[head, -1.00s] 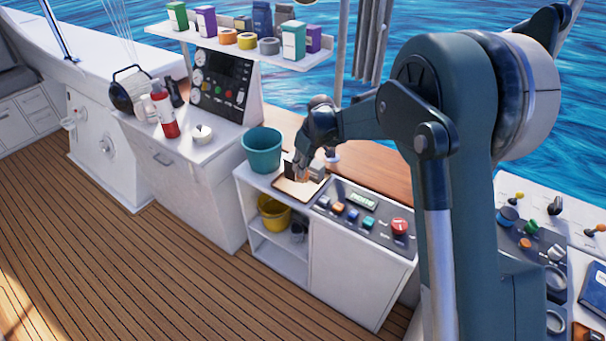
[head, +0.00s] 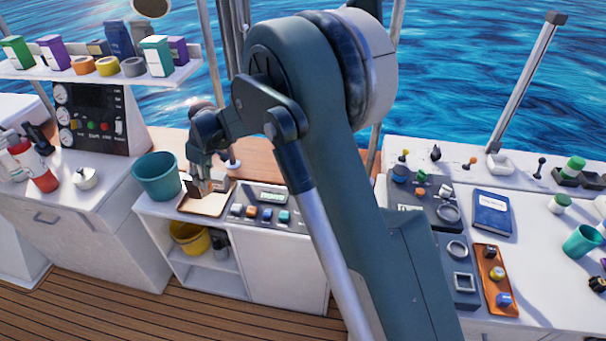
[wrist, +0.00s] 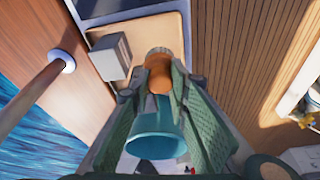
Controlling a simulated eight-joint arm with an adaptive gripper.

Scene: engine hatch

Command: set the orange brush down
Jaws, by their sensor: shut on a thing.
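My gripper (wrist: 158,82) is shut on the orange brush (wrist: 158,74), with one finger on each side of it. The brush's bristle end points toward the top of the wrist view. The brush is over a tan board (wrist: 180,28); I cannot tell whether it touches it. In the head view my gripper (head: 199,188) is low over the same board (head: 203,206), on the counter right of the teal bucket (head: 158,178). The brush is mostly hidden there.
A grey block (wrist: 110,56) stands on the board close beside the gripper. The teal bucket also shows in the wrist view (wrist: 155,135). A button panel (head: 262,205) lies right of the board. A yellow bucket (head: 190,238) is on the shelf below.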

